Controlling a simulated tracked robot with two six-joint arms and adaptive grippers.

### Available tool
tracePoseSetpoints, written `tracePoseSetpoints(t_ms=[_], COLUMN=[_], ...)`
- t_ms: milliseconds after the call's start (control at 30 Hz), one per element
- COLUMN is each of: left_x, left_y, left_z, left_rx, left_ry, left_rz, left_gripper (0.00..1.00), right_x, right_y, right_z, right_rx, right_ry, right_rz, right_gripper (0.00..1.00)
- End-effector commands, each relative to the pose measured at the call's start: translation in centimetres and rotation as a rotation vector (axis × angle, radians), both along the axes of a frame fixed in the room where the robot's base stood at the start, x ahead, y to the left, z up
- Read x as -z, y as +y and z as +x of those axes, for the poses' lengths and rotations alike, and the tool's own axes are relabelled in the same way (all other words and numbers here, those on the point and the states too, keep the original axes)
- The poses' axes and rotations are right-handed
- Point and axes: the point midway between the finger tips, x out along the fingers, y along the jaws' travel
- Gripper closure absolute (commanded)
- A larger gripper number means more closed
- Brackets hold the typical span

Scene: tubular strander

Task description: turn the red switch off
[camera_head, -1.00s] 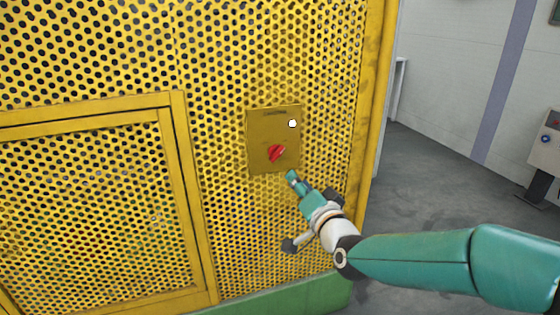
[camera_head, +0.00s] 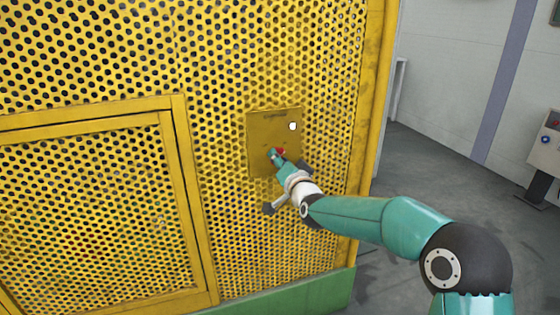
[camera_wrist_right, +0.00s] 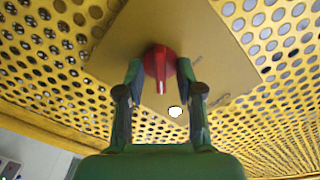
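The red switch (camera_wrist_right: 160,64) is a round red knob with a raised grip bar, mounted on a yellow plate (camera_wrist_right: 218,40). In the head view the switch (camera_head: 281,150) is partly hidden by my right gripper (camera_head: 273,155), which is at the plate. In the right wrist view the right gripper's two fingers (camera_wrist_right: 160,75) stand apart, one on each side of the knob. The gripper is open around the switch, with a gap left between the fingers and the grip bar. My left gripper is in neither view.
A white round button or lamp (camera_head: 292,126) sits on the plate above the switch. The plate is on a yellow perforated guard wall (camera_head: 225,60). A framed panel (camera_head: 185,200) is at the left. Open grey floor (camera_head: 420,170) and a control box (camera_head: 545,145) lie at the right.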

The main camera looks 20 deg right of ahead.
Motion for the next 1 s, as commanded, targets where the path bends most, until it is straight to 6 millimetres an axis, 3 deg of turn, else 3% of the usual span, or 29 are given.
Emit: tracePoseSetpoints(t_ms=[133,367,733,1000], left_x=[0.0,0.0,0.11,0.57], left_y=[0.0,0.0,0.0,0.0], left_z=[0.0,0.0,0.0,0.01], left_rx=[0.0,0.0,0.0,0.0], left_ry=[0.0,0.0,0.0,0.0], left_rz=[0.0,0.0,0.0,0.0], left_gripper=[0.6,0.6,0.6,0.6], right_x=[0.02,0.02,0.12,0.23], right_y=[-0.02,-0.05,-0.14,-0.19], right_z=[-0.02,-0.05,-0.07,-0.06], right_rx=[0.0,0.001,0.002,0.002], right_ry=[0.0,0.001,0.002,-0.002], right_rz=[0.0,0.0,-0.016,-0.123], right_gripper=[0.64,1.0,1.0,1.0])
